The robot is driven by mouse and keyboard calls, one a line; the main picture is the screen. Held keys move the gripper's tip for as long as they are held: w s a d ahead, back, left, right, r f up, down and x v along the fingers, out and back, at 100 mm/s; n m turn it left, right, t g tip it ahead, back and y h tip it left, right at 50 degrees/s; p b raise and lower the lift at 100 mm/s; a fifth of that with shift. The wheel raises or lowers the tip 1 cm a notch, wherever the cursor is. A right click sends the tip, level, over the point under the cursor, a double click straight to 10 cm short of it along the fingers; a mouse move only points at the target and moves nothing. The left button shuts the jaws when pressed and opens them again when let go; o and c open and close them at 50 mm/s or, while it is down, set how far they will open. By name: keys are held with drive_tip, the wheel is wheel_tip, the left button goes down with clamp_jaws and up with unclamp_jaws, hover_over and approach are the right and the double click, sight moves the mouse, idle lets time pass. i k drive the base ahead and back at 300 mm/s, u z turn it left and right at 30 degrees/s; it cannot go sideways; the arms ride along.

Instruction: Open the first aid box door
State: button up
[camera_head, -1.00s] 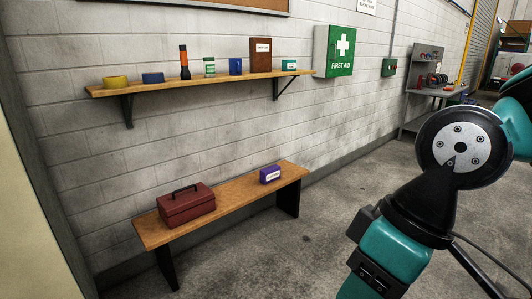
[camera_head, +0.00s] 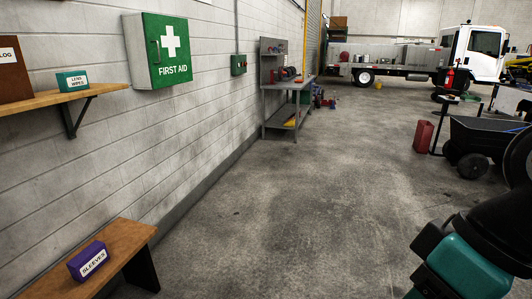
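The first aid box (camera_head: 158,50) is a green cabinet with a white cross and the words FIRST AID. It is fixed to the white block wall at the upper left. Its door is shut, and a small dark handle shows near the door's left edge. My arm shows at the lower right, apart from the box and well to its right. My gripper is not in view.
A wooden shelf (camera_head: 100,90) on the wall left of the box holds a small teal box (camera_head: 72,81). A bench (camera_head: 126,238) with a purple box (camera_head: 88,261) stands below. A grey workbench (camera_head: 292,105) is farther along the wall. The middle floor (camera_head: 280,220) is clear.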

sight(167, 41)
drive_tip(key=z, duration=0.15)
drive_tip(key=i, duration=2)
drive_tip(key=u, duration=0.6)
drive_tip(key=i, duration=1.75)
drive_tip(key=u, duration=0.8)
